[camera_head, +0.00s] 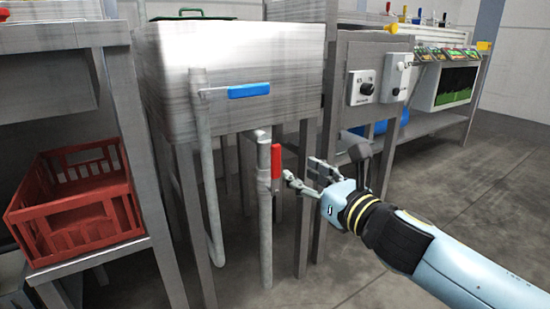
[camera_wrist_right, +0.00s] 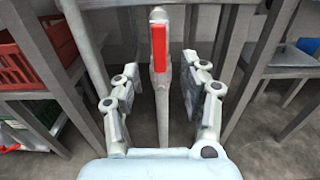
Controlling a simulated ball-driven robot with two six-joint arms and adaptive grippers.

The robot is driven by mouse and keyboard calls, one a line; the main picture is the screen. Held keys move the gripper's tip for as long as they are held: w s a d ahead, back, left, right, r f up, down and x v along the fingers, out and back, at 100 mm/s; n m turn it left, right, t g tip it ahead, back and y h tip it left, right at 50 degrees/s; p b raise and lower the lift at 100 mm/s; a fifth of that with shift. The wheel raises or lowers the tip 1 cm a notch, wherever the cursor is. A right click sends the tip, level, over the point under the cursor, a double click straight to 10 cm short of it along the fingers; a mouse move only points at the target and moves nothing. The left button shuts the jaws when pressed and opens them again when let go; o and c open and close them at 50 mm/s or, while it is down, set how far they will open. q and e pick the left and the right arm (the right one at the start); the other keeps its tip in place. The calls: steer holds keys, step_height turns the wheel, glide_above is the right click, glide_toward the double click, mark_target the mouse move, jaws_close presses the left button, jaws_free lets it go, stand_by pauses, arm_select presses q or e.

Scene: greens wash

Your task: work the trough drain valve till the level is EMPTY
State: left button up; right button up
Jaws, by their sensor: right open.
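The steel trough (camera_head: 240,70) stands at centre in the head view. A red valve handle (camera_head: 276,161) points up and down along a grey vertical pipe (camera_head: 265,230) below the trough. The red handle (camera_wrist_right: 159,46) also shows upright in the right wrist view, ahead of and between the fingers. A blue lever handle (camera_head: 249,90) lies level on the trough's front. My right gripper (camera_head: 302,172) is open, just right of the red handle, and looks empty. No level reading can be made out. My left gripper is not in view.
A red crate (camera_head: 75,200) sits on a shelf at the left. Trough legs and pipes stand close around the red handle. A panel with dials (camera_head: 363,87) is to the right of the trough. Open floor (camera_head: 480,170) lies at the right.

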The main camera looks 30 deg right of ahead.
mark_target(277, 156)
steer(key=w+p, duration=0.1)
steer(key=w, duration=0.2)
steer(key=w+p, duration=0.3)
steer(key=w, duration=0.2)
steer(key=shift+w+a+r, duration=0.3)
steer(key=shift+a, duration=0.1)
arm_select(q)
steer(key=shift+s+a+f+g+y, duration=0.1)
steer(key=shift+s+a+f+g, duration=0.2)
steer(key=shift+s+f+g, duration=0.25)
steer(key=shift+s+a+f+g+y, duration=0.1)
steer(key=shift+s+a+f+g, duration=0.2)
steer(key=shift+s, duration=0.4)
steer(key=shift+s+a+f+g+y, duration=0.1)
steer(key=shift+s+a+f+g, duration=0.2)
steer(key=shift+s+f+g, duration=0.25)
arm_select(e)
steer(key=shift+w+f, duration=0.1)
steer(key=shift+w, duration=0.65)
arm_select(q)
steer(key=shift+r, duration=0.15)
arm_select(e)
jaws_close()
